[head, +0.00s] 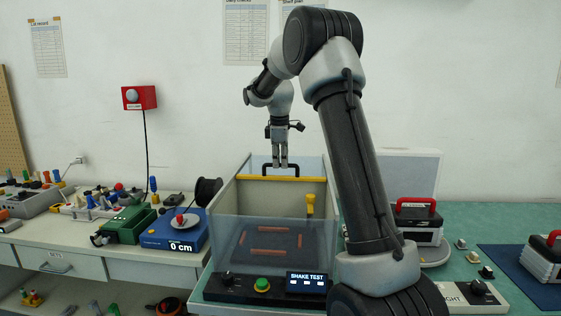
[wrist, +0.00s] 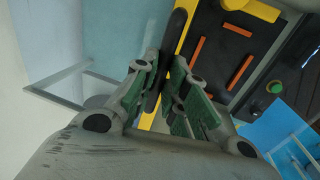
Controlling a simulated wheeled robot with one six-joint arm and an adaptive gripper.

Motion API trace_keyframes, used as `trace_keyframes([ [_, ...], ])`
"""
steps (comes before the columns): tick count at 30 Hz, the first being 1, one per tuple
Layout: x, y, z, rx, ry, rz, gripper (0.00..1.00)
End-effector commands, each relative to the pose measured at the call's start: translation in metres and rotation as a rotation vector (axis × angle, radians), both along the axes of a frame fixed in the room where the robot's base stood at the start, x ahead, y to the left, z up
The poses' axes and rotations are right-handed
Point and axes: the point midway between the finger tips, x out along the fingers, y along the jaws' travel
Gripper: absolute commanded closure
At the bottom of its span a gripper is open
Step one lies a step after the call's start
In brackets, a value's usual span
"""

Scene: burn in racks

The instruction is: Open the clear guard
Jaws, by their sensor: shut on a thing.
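The clear guard (head: 265,229) is a see-through box front around the shake test platform, with a yellow bar along its top back edge. A black handle (head: 294,166) stands on that yellow bar (head: 290,178). My gripper (head: 280,165) is at the handle, pointing down. In the wrist view my gripper (wrist: 165,95) has its green-padded fingers closed on either side of the dark handle (wrist: 178,35). The platform (head: 268,243) inside is dark with several orange-brown strips, and a yellow lever (head: 310,204) stands at its back right.
A front panel carries a green button (head: 262,285), a dark knob (head: 226,277) and a "SHAKE TEST" display (head: 306,282). A blue scale (head: 175,230) and a black spool (head: 206,191) stand left. Red-handled units (head: 416,222) stand right. The wall behind is clear near the gripper.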

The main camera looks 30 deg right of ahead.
Motion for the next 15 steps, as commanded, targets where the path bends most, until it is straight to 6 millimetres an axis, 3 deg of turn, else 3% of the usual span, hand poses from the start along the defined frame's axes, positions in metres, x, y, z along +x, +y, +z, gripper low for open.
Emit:
trace_keyframes([
  [5,0.0005,0.0004,0.0005,0.0,-0.001,0.0,1.0],
  [6,0.0004,0.0004,0.0005,0.0,-0.001,0.0,0.82],
  [9,0.0004,0.0004,0.0005,0.0,-0.001,0.0,0.65],
  [15,0.0002,0.0002,0.0002,0.001,-0.001,0.0,0.65],
])
